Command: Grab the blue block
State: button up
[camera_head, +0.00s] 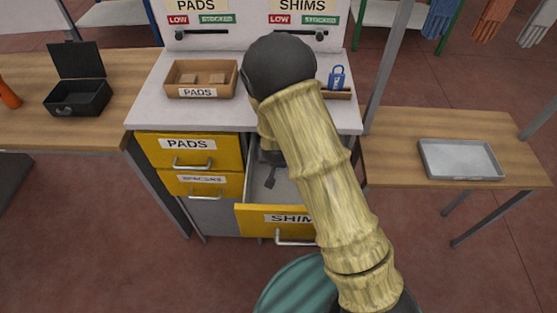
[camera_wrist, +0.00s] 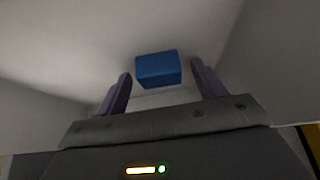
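The blue block (camera_wrist: 158,69) shows in the wrist view on a pale surface, ahead of my gripper (camera_wrist: 161,72). Its two dark fingers are spread, one on each side of the block in the picture, with a visible gap on both sides. In the head view my gripper (camera_head: 270,182) reaches down into the open drawer labelled SHIMS (camera_head: 262,219). The block cannot be made out in the head view, where my arm covers much of the drawer.
The PADS drawer (camera_head: 163,151) and the drawer below it are shut. On the worktop (camera_head: 146,113) stand a PADS box (camera_head: 172,91) and a blue padlock-shaped item (camera_head: 337,78). A black case (camera_head: 82,97) is at left, a metal tray (camera_head: 432,164) at right. Pale drawer walls flank my gripper.

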jog(key=c, duration=0.9)
jog(key=shift+r, duration=0.4)
jog(key=shift+s+d+r, duration=0.15)
jog(key=shift+s, duration=0.1)
jog(key=s+d, duration=0.1)
jog(key=s, duration=0.1)
jog(key=s+d+b, duration=0.1)
jog(key=s, duration=0.1)
jog(key=s+d+b, duration=0.1)
jog(key=s, duration=0.2)
jog(key=shift+d, duration=0.2)
notch_tip(320, 180, up, 14)
jog(key=p, duration=0.4)
jog(key=shift+w, duration=0.15)
jog(key=shift+a, duration=0.1)
